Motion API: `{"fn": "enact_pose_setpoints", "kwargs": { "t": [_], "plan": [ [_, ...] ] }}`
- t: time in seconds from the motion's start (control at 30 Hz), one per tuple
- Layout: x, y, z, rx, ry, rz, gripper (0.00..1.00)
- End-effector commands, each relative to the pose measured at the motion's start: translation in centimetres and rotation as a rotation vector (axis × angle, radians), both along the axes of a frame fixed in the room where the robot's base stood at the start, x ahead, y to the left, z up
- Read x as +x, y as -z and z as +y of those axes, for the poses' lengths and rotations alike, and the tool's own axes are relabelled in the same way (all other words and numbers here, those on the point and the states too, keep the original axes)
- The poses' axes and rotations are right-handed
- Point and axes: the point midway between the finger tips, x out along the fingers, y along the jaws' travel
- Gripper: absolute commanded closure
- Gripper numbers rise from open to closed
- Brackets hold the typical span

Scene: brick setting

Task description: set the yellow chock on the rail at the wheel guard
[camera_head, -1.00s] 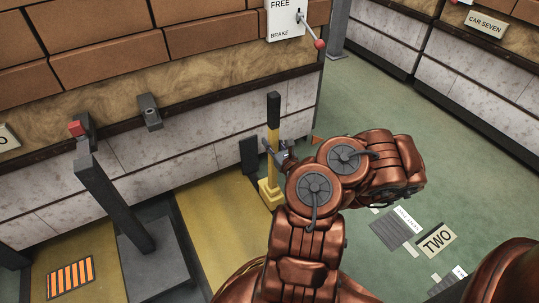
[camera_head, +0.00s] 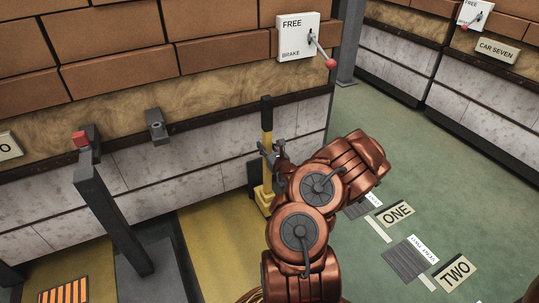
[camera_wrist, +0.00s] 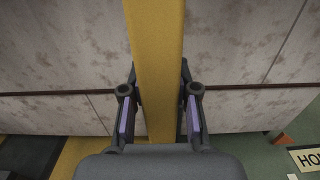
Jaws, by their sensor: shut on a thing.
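The yellow chock (camera_head: 265,195) has a tall yellow handle with a black top. It stands about upright beside the wall, close to a dark block (camera_head: 254,177) low on that wall. I cannot tell whether its foot touches the floor or hangs just above it. My gripper (camera_head: 271,155) is shut on the handle. In the wrist view the yellow handle (camera_wrist: 157,60) runs between the two fingers (camera_wrist: 158,115), and the chock's foot is hidden. No rail or wheel guard can be named with certainty; the dark block may be part of them.
A grey post (camera_head: 113,215) stands left, near a grey wall bracket (camera_head: 156,126). A lever box (camera_head: 297,38) marked FREE and BRAKE is on the wall above. An orange-striped plate (camera_head: 64,294) lies front left. Green floor at right carries signs ONE (camera_head: 394,213) and TWO (camera_head: 455,271).

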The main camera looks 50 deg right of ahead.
Motion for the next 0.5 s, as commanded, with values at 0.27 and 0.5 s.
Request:
{"fn": "enact_pose_setpoints", "kwargs": {
  "t": [0.27,0.5],
  "plan": [
    [1.2,-0.1,-0.3,-0.004,-0.003,-0.004,1.0],
    [1.8,0.8,-0.7,-0.002,0.0,-0.003,1.0]
  ]
}}
